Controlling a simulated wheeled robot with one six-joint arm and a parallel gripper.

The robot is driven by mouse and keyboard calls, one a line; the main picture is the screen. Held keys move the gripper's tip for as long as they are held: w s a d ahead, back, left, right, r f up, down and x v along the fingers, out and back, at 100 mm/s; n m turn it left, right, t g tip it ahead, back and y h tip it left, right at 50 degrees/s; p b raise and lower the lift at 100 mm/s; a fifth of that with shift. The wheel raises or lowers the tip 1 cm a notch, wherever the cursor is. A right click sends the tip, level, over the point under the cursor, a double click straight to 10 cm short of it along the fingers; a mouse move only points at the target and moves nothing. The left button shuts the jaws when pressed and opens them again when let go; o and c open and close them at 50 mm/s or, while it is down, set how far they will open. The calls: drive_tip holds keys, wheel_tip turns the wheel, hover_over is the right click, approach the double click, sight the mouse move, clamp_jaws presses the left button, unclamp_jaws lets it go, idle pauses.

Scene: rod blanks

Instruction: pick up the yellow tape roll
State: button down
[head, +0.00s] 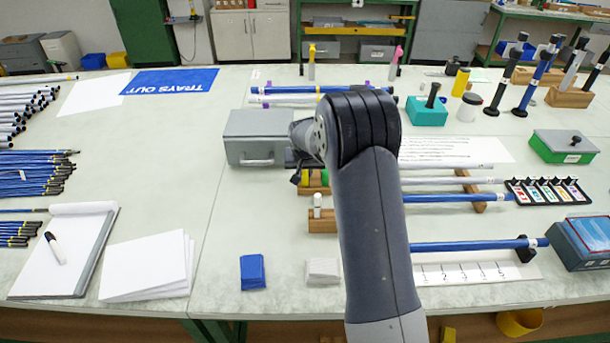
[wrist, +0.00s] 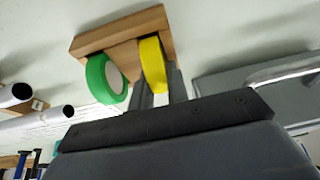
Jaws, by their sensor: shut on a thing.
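The yellow tape roll (wrist: 153,66) stands edge-on between my fingers at a wooden holder (wrist: 120,30) in the wrist view. A small part of the yellow roll (head: 304,178) also shows in the head view, beside my arm. My gripper (wrist: 161,80) is shut on the yellow roll. The roll appears still at the holder; whether it touches the wood is hard to tell. A green tape roll (wrist: 107,79) sits right beside it at the same holder. My arm hides much of this spot in the head view.
A grey metal box (head: 258,137) stands close to the left of my gripper. A wooden block with a small white-topped bottle (head: 317,205) is just in front. Blue and white rods (head: 460,198) lie to the right. The table between the papers and the box is clear.

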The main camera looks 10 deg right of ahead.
wheel_tip(320, 180, up, 10)
drive_tip(key=shift+r+b, duration=0.1)
drive_tip(key=shift+b, duration=0.25)
drive_tip(key=c, duration=1.9)
unclamp_jaws()
clamp_jaws()
